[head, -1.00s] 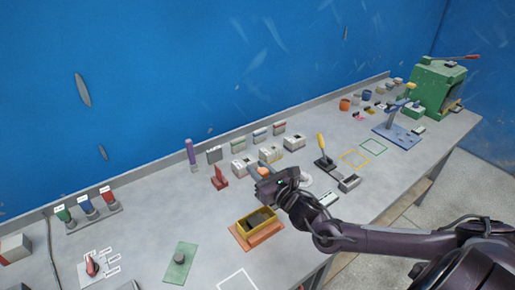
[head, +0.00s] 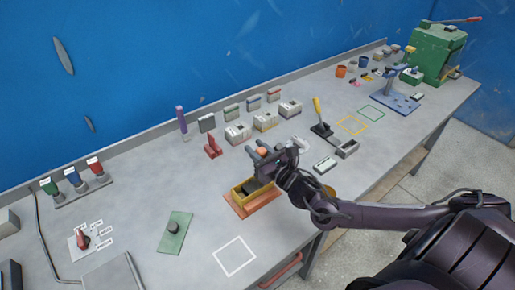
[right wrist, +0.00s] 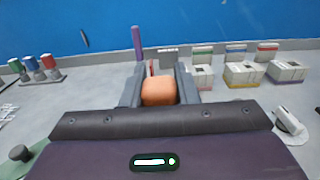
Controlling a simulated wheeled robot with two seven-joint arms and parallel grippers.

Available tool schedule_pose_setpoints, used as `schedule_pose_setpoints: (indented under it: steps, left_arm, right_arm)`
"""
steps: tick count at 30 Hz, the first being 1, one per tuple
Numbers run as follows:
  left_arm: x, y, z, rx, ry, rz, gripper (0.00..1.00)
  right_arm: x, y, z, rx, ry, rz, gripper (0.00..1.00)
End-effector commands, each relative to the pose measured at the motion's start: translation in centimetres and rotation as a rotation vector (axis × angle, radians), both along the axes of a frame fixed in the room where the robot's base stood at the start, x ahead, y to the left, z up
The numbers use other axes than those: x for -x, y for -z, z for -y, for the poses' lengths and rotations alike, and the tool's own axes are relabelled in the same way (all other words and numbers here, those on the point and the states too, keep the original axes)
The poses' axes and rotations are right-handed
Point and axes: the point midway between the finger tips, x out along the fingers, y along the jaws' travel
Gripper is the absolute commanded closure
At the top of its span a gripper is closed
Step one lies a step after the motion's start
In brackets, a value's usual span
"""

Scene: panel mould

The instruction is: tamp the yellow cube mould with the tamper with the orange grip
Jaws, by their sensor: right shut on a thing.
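The yellow mould (head: 238,193) is an open box on an orange base plate (head: 240,208), near the front edge of the bench. Dark material shows inside it. My right gripper (head: 261,153) is above the mould's far right part and hides some of it. It is shut on the orange grip (head: 261,152) of the tamper. In the right wrist view the orange grip (right wrist: 158,91) sits between the two fingers. The tamper's foot is hidden, so I cannot tell whether it touches the material. My left gripper is not in view.
A red stand (head: 212,146) and several labelled boxes (head: 238,132) stand behind the mould. A green plate with a grey knob (head: 173,228) lies to the left. A lever with a yellow handle (head: 319,115) stands to the right. Bench around the white square (head: 234,257) is clear.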

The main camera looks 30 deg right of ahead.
Motion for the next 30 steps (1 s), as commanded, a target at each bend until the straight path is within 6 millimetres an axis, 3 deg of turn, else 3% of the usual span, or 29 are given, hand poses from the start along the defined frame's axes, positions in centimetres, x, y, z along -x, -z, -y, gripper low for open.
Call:
schedule_pose_setpoints:
  steps: [14, 30]
  left_arm:
    - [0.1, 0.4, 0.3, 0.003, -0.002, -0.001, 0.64]
    - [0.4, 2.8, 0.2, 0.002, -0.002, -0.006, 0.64]
  right_arm:
    - [0.0, 0.4, 0.0, 0.000, 0.000, 0.003, 0.96]
    - [0.0, 3.5, 0.0, 0.000, 0.000, 0.003, 0.96]
